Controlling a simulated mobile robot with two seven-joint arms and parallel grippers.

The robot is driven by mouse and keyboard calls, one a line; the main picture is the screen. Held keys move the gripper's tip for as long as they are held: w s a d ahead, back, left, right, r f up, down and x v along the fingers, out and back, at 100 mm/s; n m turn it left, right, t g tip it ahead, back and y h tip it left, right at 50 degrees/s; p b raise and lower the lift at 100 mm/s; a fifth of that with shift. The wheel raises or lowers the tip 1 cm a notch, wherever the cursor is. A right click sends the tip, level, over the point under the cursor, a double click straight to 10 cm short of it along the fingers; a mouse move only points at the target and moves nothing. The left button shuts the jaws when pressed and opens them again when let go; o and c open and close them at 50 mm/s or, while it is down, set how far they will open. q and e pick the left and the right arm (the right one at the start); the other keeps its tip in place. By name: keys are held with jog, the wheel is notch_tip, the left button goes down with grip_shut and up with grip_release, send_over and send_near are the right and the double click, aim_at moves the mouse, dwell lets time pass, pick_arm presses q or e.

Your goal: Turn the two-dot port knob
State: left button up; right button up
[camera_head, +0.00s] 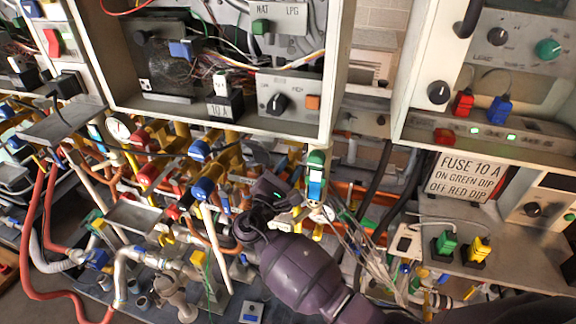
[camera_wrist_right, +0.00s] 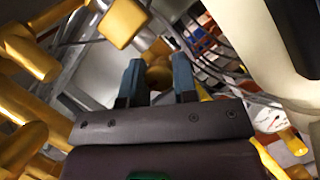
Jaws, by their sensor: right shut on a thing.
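My right gripper (camera_head: 268,188) reaches in from the lower right in the head view, among the pipes below the open heater cabinet. In the right wrist view its two blue-grey fingers (camera_wrist_right: 157,76) stand on either side of a round brass-coloured knob (camera_wrist_right: 159,74) and are shut on it. My left gripper is not in view.
Yellow pipes (camera_wrist_right: 30,50) crowd the left of the wrist view. Blue-handled valves (camera_head: 203,189) and a pressure gauge (camera_head: 118,129) lie left of the gripper in the head view. The heater cabinet (camera_head: 215,120) overhangs above. Loose wires (camera_head: 372,245) hang at the right.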

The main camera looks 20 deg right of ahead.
jog(key=n+t, duration=0.1)
jog(key=n, duration=0.2)
jog(key=shift+y+p, duration=0.3)
jog(key=shift+p, duration=0.05)
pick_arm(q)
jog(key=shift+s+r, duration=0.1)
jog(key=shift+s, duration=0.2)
pick_arm(e)
jog(key=shift+n+t+y, duration=0.45)
jog(key=shift+n+t, duration=0.05)
jog(key=shift+n, duration=0.65)
jog(key=shift+n+t+y, duration=0.45)
jog(key=shift+n+t, duration=0.05)
jog(key=shift+n, duration=0.65)
jog(key=o, duration=0.9)
jog(key=shift+o, duration=0.2)
